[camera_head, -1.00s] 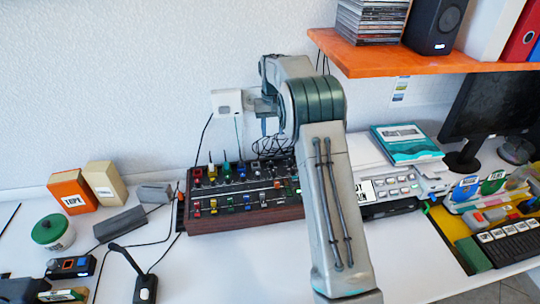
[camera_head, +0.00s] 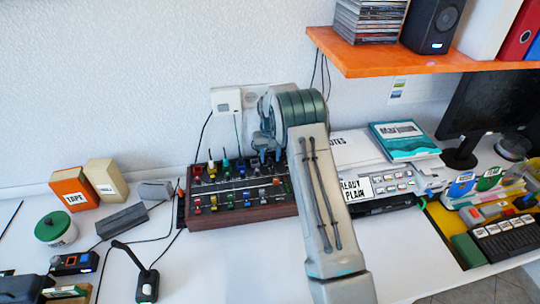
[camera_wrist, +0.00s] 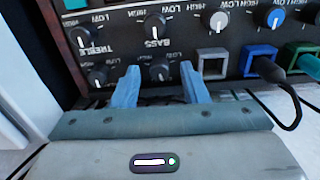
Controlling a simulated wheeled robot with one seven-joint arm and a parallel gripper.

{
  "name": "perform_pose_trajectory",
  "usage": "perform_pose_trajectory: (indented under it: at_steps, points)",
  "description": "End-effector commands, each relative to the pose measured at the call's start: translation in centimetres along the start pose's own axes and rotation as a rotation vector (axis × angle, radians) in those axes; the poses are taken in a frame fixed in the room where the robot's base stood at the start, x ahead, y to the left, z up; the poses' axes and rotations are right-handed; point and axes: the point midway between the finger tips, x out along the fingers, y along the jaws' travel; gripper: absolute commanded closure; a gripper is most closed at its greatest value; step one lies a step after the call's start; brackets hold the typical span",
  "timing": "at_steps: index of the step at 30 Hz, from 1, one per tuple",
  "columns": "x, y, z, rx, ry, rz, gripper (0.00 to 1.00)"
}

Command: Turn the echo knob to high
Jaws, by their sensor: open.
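The mixer (camera_head: 240,219) is a dark panel with wooden sides and rows of coloured knobs and sockets on the white desk. My gripper (camera_head: 266,156) is over its back right part in the head view. In the wrist view my gripper (camera_wrist: 160,84) is open, its two blue-grey fingers on either side of a black knob (camera_wrist: 159,72); contact cannot be told. Above it is the bass knob (camera_wrist: 154,26), and to the left the treble knob (camera_wrist: 83,36). A grey knob (camera_wrist: 217,20) and a blue knob (camera_wrist: 275,18) follow to the right. I cannot read an echo label.
Coloured sockets line the panel, with a black plug (camera_wrist: 268,70) and cable in the blue one. A grey device with a paper label (camera_head: 385,185) stands right of the mixer. An orange shelf (camera_head: 420,62) hangs above right. A microphone (camera_head: 147,284) stands in front left.

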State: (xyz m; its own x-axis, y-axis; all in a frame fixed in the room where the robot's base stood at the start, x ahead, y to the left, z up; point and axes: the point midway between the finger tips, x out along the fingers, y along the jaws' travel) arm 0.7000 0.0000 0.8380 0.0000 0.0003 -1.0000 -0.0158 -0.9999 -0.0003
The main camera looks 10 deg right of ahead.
Motion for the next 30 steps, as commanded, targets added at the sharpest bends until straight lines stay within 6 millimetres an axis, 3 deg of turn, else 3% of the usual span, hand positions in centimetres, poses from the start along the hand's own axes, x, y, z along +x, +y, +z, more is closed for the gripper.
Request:
perform_pose_trajectory:
  at_steps: [9, 13, 14, 23, 30]
  points:
    - [0.27, -0.01, 0.01, 0.000, 0.000, 0.000, 0.62]
    - [0.25, -0.02, 0.01, 0.000, 0.000, 0.000, 0.99]
    - [0.25, -0.02, 0.01, 0.000, 0.000, 0.000, 1.00]
    - [0.29, -0.03, 0.00, 0.027, 0.000, 0.000, 1.00]
    - [0.38, -0.08, -0.01, 0.148, 0.001, 0.000, 1.00]
